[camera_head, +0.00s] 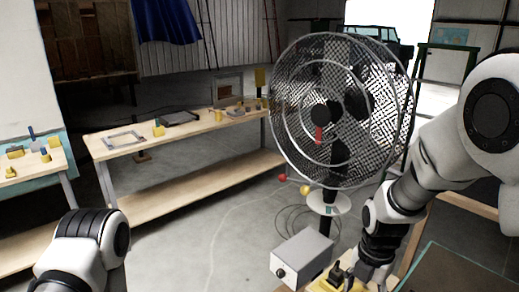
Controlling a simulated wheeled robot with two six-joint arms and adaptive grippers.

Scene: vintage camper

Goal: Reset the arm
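My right arm comes in from the right and bends down. Its dark gripper (367,283) is low in the frame, right of the grey box and close to a small yellow and black object (338,277). The fingertips are cut off or blurred, so I cannot tell whether they are open or touch that object. My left arm shows only as a white and black joint at the bottom left. Its gripper is out of the picture.
A large mesh fan (312,165) stands close to my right arm. A grey box (301,257) is below it. A wooden workbench (190,134) with small tools is at the left centre, and another table (33,161) at far left. Grey floor (195,240) is open in the middle.

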